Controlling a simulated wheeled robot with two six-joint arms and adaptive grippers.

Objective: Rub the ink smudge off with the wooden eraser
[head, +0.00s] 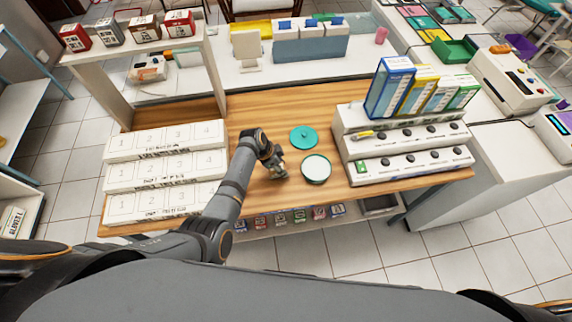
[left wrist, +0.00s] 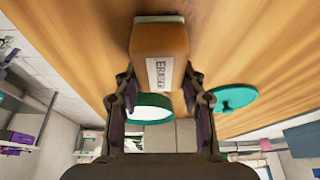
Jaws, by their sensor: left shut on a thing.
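The wooden eraser (left wrist: 160,40) is a brown block with a white label reading "ERASER" in the left wrist view. It sits between the fingers of my left gripper (left wrist: 158,85), which is shut on it. The eraser's far end is at or very close to the wooden tabletop; I cannot tell if it touches. In the head view my left gripper (head: 276,168) is low over the wooden table (head: 262,108), just left of a round white dish. The eraser is hard to make out there. No ink smudge can be made out. My right gripper is not in view.
The teal-rimmed dish (head: 316,169) and a teal lid (head: 303,136) lie close right of the gripper. White numbered stepped blocks (head: 165,170) stand left. A white stepped rack (head: 400,150) with dark knobs and upright boxes stands right. Bare wood lies behind the lid.

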